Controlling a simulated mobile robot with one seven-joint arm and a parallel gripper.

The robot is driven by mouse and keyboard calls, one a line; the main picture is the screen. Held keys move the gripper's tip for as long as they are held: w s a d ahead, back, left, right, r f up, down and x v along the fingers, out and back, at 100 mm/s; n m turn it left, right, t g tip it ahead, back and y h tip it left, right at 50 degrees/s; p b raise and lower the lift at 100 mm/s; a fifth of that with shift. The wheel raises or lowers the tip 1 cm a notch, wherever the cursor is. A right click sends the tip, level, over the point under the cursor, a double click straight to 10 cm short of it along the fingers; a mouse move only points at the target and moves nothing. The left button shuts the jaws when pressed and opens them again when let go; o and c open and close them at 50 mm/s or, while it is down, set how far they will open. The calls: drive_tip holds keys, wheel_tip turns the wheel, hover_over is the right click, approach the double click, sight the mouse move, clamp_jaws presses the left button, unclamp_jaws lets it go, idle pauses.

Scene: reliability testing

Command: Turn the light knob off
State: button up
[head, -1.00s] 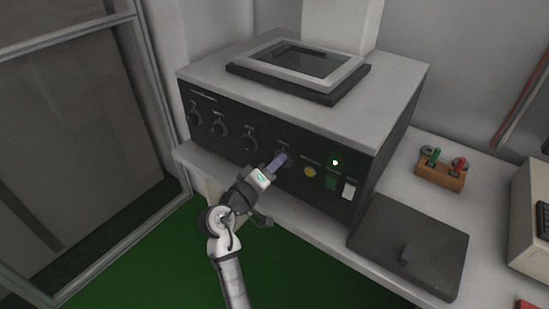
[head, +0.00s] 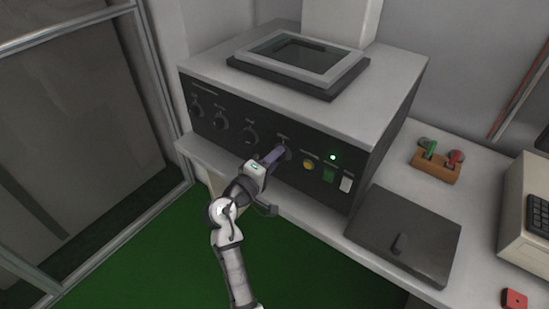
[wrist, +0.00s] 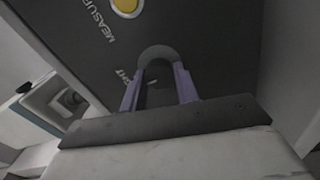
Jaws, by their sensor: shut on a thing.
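The light knob (head: 287,152) is a dark round knob on the black front panel of the grey machine, right of a row of similar knobs. In the wrist view the knob (wrist: 158,55) shows beside a partly hidden label ending in "GHT". My gripper (head: 274,156) has purple fingers at the knob. In the wrist view the fingers of my gripper (wrist: 159,85) lie on both sides of the knob, shut on it. The knob's pointer direction is hard to make out.
A yellow button (head: 308,164), a lit green lamp (head: 333,157), a green switch (head: 328,174) and a white switch (head: 346,184) sit right of the knob. A dark flat box (head: 405,235) lies on the white bench, with a wooden block (head: 436,166) behind it.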

drive_tip(key=shift+f, duration=0.1)
drive_tip(key=o, duration=1)
drive_tip(key=shift+c, duration=0.2)
drive_tip(key=b+v, duration=0.3)
drive_tip(key=v, duration=1)
drive_tip(key=shift+s+a+b, duration=0.25)
drive_tip(key=shift+s+b, duration=0.1)
